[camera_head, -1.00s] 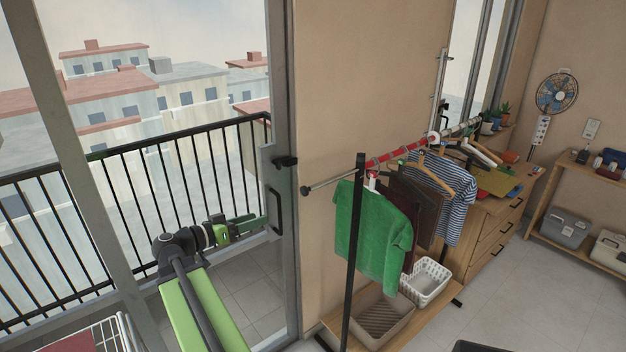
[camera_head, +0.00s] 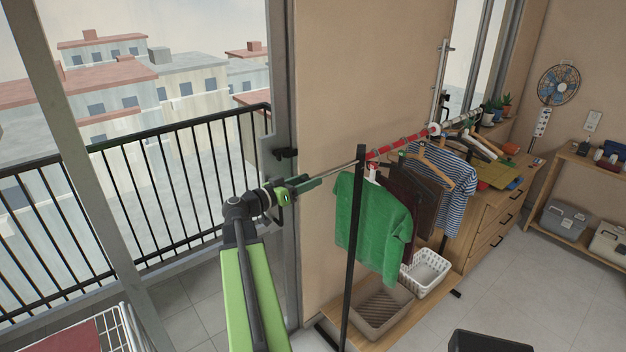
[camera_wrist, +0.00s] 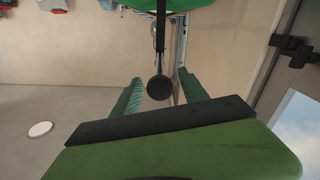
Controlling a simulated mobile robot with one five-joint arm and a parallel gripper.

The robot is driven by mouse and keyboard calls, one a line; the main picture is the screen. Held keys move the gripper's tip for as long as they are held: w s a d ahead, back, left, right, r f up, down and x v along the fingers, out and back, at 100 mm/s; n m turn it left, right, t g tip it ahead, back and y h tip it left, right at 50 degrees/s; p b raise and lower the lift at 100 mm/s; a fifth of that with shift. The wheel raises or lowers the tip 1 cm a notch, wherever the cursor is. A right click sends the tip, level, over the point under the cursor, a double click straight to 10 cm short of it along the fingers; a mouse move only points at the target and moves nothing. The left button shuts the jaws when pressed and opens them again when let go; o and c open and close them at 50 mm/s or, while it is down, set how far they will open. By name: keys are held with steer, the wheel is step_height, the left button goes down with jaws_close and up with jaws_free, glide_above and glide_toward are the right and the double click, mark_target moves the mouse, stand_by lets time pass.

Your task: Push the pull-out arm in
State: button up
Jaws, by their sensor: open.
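The pull-out arm is a thin metal rod (camera_head: 340,169) that sticks out to the left from the black post at the near end of the clothes rack (camera_head: 358,250). Its round black end knob (camera_wrist: 158,88) shows in the wrist view, in the gap between my fingers. My gripper (camera_head: 308,186) is open, with its green fingers pointing at the rod's outer end. In the head view the gripper hides the knob. I cannot tell whether the knob touches the gripper.
A grey door frame (camera_head: 284,130) with a black handle stands behind my gripper. A basket (camera_head: 378,308) sits on the rack's low shelf. A white wire rack (camera_head: 118,330) is at lower left.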

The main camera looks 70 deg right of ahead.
steer(key=shift+x, duration=1.1)
steer(key=shift+c, duration=0.4)
jaws_close()
